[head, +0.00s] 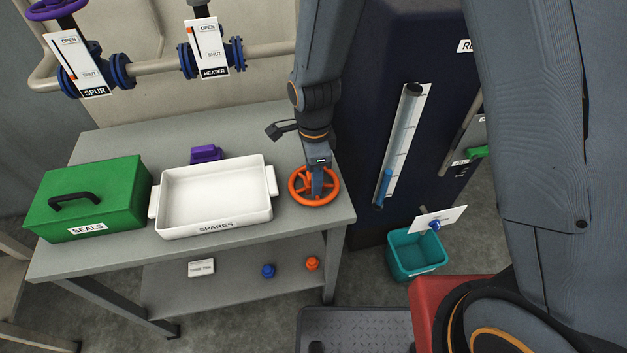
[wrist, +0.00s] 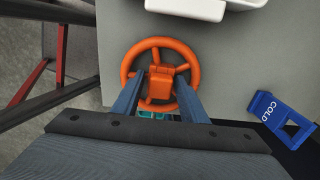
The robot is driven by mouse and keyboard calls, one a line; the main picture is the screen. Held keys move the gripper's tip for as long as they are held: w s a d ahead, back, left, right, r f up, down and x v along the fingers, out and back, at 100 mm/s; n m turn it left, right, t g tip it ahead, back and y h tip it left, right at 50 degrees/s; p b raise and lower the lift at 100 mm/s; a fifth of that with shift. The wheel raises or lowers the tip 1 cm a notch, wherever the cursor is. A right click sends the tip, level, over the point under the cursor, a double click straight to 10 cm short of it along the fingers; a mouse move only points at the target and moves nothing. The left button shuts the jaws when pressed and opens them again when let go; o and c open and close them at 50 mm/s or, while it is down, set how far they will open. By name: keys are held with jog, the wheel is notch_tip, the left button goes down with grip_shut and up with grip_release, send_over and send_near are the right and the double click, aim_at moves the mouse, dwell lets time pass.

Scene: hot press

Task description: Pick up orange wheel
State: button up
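The orange wheel (head: 297,196) lies at the right end of the grey table, right of the white tray. It also shows in the wrist view (wrist: 128,63) as a ring with spokes and a raised hub. My gripper (head: 318,183) points down over the wheel. In the wrist view my gripper's two fingers (wrist: 160,84) stand apart, one on each side of the hub, with visible gaps beside it. My gripper is open and no firm hold shows. The fingers hide part of the wheel's near side.
The white SPARES tray (head: 214,190) and green SEALS box (head: 95,195) stand left on the table (head: 140,238). A purple object (head: 205,153) sits behind the tray. A teal bin (head: 415,257) is on the floor. A blue COLD piece (wrist: 265,104) shows in the wrist view.

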jog(key=shift+f, duration=0.2)
jog(key=shift+c, duration=0.3)
grip_shut()
jog(key=shift+r, duration=0.1)
jog(key=shift+r+b, duration=0.95)
jog(key=shift+r, duration=4)
